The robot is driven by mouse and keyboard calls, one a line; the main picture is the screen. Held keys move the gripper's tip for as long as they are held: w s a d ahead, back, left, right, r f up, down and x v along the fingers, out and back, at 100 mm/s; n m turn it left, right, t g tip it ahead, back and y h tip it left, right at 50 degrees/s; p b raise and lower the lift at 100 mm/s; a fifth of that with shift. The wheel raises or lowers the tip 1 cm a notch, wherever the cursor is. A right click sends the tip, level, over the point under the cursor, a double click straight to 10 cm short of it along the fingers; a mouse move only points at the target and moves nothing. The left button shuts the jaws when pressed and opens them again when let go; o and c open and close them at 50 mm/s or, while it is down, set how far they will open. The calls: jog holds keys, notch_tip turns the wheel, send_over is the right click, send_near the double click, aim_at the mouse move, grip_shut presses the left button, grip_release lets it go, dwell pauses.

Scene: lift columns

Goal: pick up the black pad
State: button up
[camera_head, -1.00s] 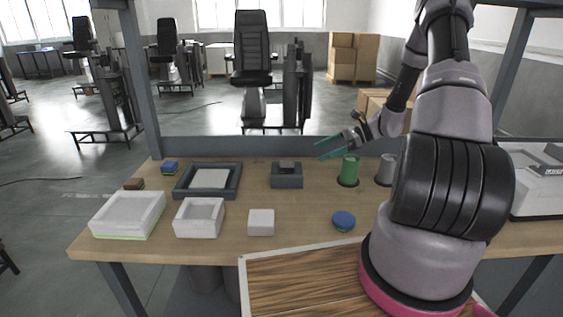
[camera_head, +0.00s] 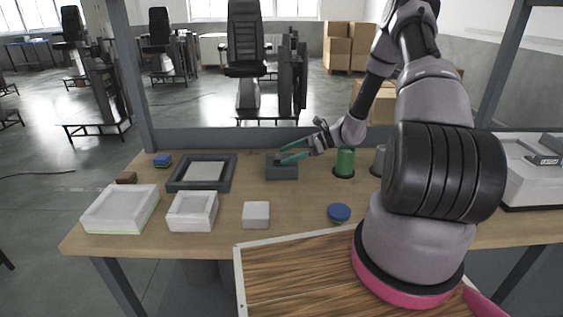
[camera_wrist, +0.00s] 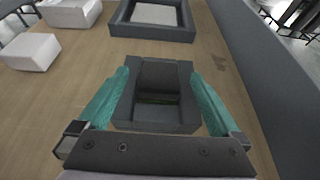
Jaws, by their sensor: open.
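A dark pad (camera_wrist: 158,76), apparently the black pad, sits in the recess of a small dark grey holder (camera_wrist: 184,122) in the wrist view. A thin green strip shows low inside the recess; the pad's exact edges are hard to tell there. In the head view the holder (camera_head: 283,173) stands at the back middle of the table, and my gripper partly hides the pad. My gripper (camera_head: 282,155) is open above the holder. In the wrist view its teal fingers (camera_wrist: 160,76) lie to either side of the holder, with nothing held between them.
A dark frame with a pale insert (camera_head: 230,172) stands left of the holder. A green cylinder (camera_head: 345,163) stands close on the right. White boxes (camera_head: 118,228), a white block (camera_head: 256,214) and a blue round piece (camera_head: 339,212) lie nearer. A grey beam runs behind the table.

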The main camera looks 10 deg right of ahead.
jog(key=shift+a+f, duration=0.2)
jog(key=shift+a, duration=0.25)
grip_shut()
jog(key=shift+w+r, duration=0.1)
jog(key=shift+r, duration=0.05)
